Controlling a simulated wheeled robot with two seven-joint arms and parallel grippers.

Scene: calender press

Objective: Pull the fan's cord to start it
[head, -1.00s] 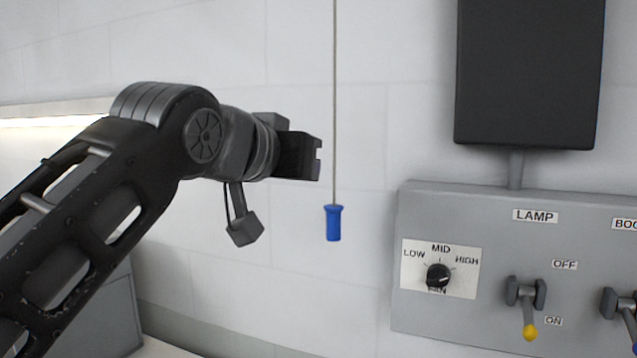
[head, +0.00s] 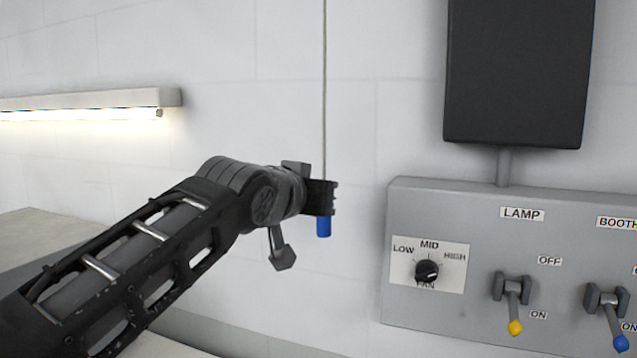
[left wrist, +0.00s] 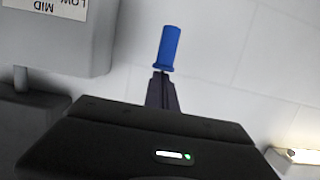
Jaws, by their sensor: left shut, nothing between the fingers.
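The fan's cord (head: 324,90) hangs straight down in front of the white wall in the head view. Its blue handle (head: 323,227) shows just below my left gripper (head: 326,197), which covers the handle's top and the end of the cord. In the left wrist view the blue handle (left wrist: 169,47) stands just beyond the fingertips of my left gripper (left wrist: 162,77). The fingers are together with nothing between them; whether they touch the handle is unclear. The fan dial (head: 427,270) on the grey panel points near MID. My right gripper is not in view.
The grey panel (head: 400,305) at right carries a yellow-tipped lamp lever (head: 514,327) and a blue-tipped booth lever (head: 620,342). A dark box (head: 515,75) stands above it. A lit strip lamp (head: 90,104) is on the left wall. The wall around the cord is clear.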

